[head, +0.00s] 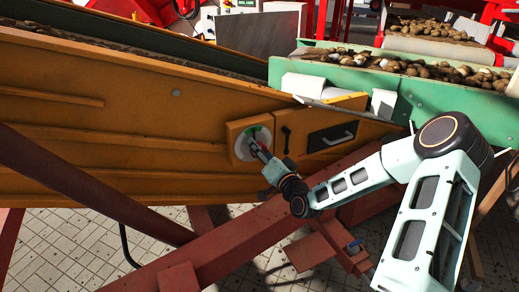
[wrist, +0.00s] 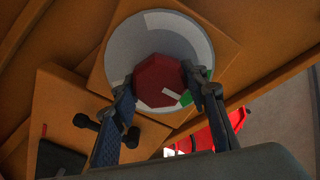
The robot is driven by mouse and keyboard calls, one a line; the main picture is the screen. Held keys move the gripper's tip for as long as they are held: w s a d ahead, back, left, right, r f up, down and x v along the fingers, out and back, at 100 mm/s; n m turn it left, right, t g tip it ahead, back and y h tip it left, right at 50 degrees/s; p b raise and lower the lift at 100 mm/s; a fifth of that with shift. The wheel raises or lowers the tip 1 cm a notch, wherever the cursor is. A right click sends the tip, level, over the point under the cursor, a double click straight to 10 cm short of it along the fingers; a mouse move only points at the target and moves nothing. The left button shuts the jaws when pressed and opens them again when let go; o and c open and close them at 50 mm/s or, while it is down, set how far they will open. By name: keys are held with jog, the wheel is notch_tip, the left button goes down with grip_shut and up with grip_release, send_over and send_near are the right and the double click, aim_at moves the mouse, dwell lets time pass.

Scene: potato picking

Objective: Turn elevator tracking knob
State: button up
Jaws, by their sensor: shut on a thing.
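The elevator tracking knob (wrist: 158,80) is a red, many-sided knob in the middle of a round pale dial (wrist: 121,42) with white and green marks. In the head view the dial (head: 240,146) sits on an orange box on the side of the orange elevator (head: 110,110), and the knob is mostly hidden by my gripper. My gripper (head: 257,150) reaches up to the dial from the lower right. In the wrist view its two fingers (wrist: 159,98) stand on either side of the knob, shut on it.
Red beams (head: 220,247) run below my arm. A green conveyor (head: 440,92) with potatoes stands at the right.

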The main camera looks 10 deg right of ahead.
jog(key=o, duration=1.1)
jog(key=shift+o, duration=0.2)
jog(key=v, duration=1.2)
